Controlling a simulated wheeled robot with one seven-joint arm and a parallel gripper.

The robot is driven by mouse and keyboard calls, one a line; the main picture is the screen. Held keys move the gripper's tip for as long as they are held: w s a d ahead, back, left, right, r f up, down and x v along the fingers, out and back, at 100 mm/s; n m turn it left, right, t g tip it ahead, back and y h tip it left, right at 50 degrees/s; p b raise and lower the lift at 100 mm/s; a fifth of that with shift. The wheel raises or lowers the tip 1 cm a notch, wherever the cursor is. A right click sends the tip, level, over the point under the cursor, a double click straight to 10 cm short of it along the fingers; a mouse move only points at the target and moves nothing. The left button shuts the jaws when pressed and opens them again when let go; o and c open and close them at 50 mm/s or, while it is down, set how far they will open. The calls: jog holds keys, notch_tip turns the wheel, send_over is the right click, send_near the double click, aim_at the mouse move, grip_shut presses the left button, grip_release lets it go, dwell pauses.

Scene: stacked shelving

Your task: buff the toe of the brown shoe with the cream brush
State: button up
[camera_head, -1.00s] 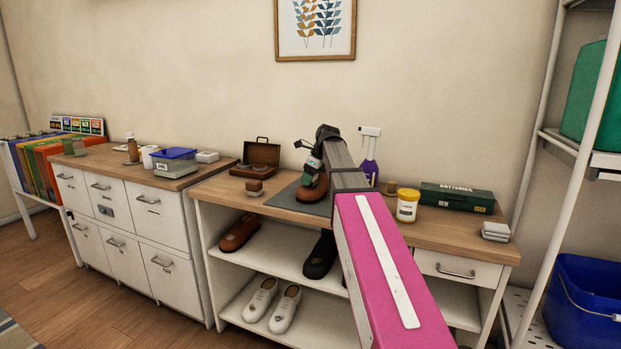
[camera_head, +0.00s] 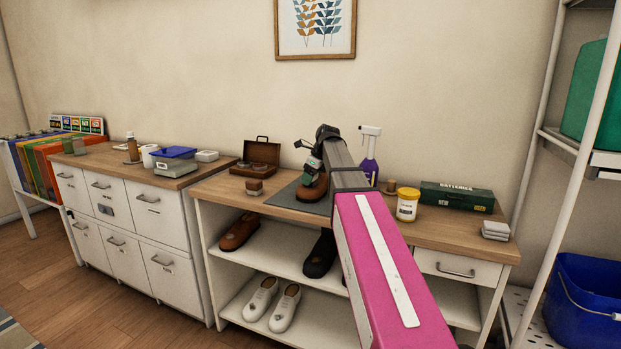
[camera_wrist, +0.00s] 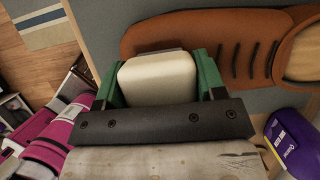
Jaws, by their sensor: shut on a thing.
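The brown shoe (camera_head: 312,190) lies on a dark grey mat (camera_head: 287,197) on the wooden bench top. In the wrist view the shoe (camera_wrist: 222,45) spans the top right, its toe toward the left. My gripper (camera_wrist: 160,85) has green fingers shut on the cream brush (camera_wrist: 158,78). The brush is at the shoe's toe end, with a dark strip along its far edge overlapping the toe in the picture. I cannot tell whether it presses on the leather. In the head view my gripper (camera_head: 311,165) is over the shoe, and my arm hides part of the mat.
A purple spray bottle (camera_head: 370,158) stands right behind my arm. A yellow-lidded tub (camera_head: 407,205) and a green batteries box (camera_head: 457,197) are to the right. A brown brush (camera_head: 254,187) and an open case (camera_head: 262,155) are left of the mat. More shoes sit on shelves below.

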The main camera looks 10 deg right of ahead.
jog(key=shift+s, duration=0.7)
jog(key=shift+w+f, duration=0.1)
jog(key=shift+w, duration=0.95)
jog(key=shift+c, duration=0.7)
jog(key=shift+w, duration=0.65)
jog(key=o, duration=0.6)
jog(key=shift+s+r, duration=0.1)
jog(key=shift+r, duration=0.25)
